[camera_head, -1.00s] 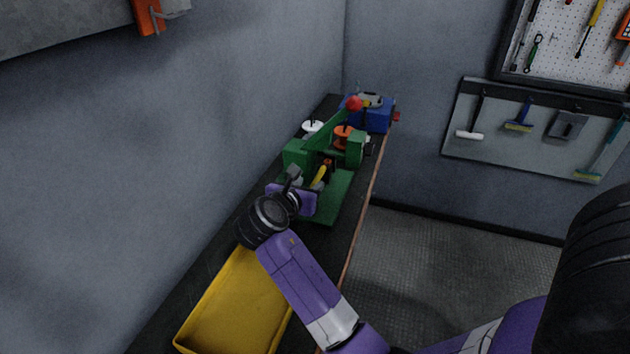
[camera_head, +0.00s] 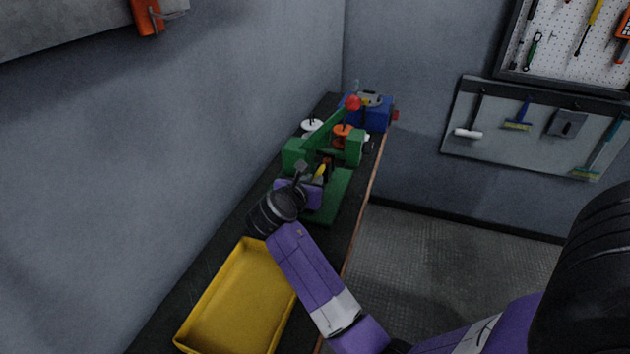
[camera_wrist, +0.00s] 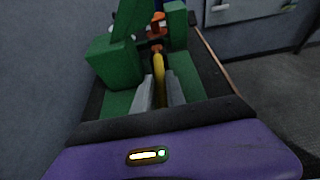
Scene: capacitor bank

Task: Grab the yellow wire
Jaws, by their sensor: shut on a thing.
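The yellow wire (camera_wrist: 159,76) runs lengthwise between the two grey fingers of my gripper (camera_wrist: 158,92) in the wrist view. The fingers are shut on it. In the head view a short piece of the yellow wire (camera_head: 319,173) shows just beyond my gripper (camera_head: 311,180), in front of the green machine (camera_head: 337,141). The far end of the wire reaches toward an orange and black part (camera_wrist: 157,46) of the machine. The near end is hidden by my gripper.
The green machine has a raised lever with a red knob (camera_head: 353,103) and a green block (camera_wrist: 113,64) left of the fingers. A blue vise-like tool (camera_head: 372,115) stands behind. An empty yellow tray (camera_head: 238,300) lies nearer on the dark bench. The wall runs close along the left.

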